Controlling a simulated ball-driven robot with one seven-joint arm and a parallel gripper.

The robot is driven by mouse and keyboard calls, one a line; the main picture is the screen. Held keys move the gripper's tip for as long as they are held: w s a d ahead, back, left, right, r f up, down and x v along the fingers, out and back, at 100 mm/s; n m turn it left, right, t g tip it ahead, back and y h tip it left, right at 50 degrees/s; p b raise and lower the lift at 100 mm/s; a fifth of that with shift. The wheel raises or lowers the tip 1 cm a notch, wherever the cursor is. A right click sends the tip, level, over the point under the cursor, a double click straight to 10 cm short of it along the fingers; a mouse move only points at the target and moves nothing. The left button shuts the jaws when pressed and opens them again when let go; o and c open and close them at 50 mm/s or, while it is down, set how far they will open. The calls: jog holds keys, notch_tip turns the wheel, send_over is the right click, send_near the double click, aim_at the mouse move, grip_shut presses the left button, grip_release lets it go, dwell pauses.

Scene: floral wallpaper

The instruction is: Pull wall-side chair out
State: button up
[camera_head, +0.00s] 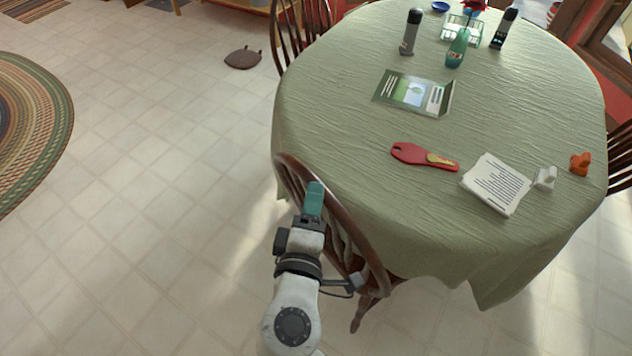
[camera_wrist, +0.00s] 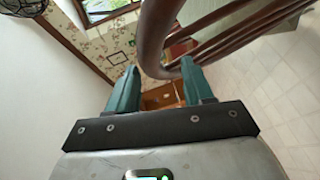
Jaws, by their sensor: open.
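A brown wooden chair (camera_head: 345,236) with a curved back rail stands at the near side of the round table (camera_head: 340,130), which has a green cloth. My gripper (camera_head: 314,192) is at this chair's back, with its teal fingers over the top rail. In the wrist view the fingers are apart, and the chair's curved rail (camera_wrist: 153,38) runs down to between or just beyond their tips. Contact cannot be told. Other wooden chairs stand at the table's far left (camera_head: 285,35) and right edge (camera_head: 622,150). Which chair is the wall-side one is not clear.
A dark flat cushion-like object (camera_head: 243,57) lies on the floor. A striped rug (camera_head: 45,130) is at left. The tiled floor between is clear.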

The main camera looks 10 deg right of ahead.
jog(key=shift+x, duration=2.3)
grip_shut()
